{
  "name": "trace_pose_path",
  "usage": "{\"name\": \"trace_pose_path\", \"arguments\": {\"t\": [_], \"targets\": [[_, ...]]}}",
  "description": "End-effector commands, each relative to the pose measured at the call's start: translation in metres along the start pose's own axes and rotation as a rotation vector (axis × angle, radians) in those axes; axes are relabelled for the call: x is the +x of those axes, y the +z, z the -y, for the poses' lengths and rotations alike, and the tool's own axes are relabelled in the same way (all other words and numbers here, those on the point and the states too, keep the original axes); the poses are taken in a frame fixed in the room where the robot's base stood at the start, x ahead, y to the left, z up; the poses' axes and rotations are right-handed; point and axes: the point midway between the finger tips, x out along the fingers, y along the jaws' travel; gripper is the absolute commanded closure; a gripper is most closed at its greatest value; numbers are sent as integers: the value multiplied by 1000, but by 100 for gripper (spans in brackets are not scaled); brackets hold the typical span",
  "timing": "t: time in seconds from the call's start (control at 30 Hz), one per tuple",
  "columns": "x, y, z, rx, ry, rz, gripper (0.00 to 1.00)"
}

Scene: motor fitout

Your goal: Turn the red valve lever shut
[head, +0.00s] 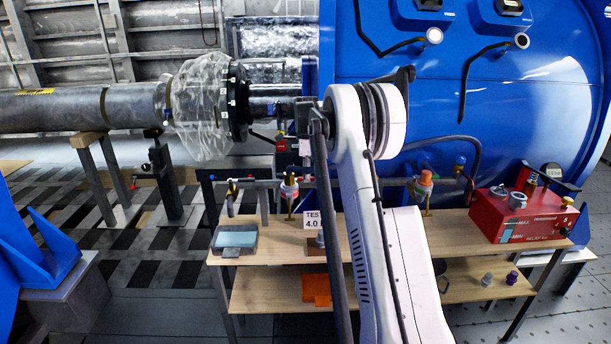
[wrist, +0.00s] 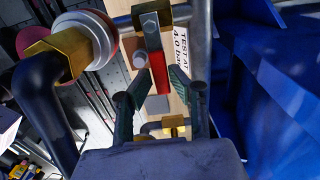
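The red valve lever (wrist: 158,72) shows in the wrist view. It runs down from a grey nut (wrist: 150,22) on a brass valve body (wrist: 152,10) at the top of the picture. My gripper (wrist: 154,77) is open, with its two dark fingers on either side of the lever's red end. In the head view my arm crosses the middle of the bench, and I cannot make out the gripper or lever there.
A grey pipe (head: 262,183) runs above the wooden bench (head: 275,259). In the wrist view a brass fitting (wrist: 68,50) and black elbow stand left of my gripper. A test sign (head: 312,219), red unit (head: 523,214) and blue-grey tray (head: 235,238) are on the bench. A blue tank stands behind.

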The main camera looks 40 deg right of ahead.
Motion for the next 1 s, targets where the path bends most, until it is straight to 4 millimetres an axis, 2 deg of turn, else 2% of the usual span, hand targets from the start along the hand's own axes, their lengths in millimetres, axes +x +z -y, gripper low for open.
{"name": "trace_pose_path", "arguments": {"t": [0.03, 0.1, 0.33, 0.47, 0.57, 0.8, 1.0], "targets": [[0, 0, 0, 0, 0, 0, 73], [0, 0, 0, -1, 0, 0, 66], [0, 0, 0, -1, -1, 0, 66], [-8, 0, 0, -1, -1, 0, 66], [-20, 0, 0, -1, -1, 0, 66], [-68, 0, 0, -1, -1, 0, 66], [-101, 0, 0, -1, 0, 0, 66]]}}
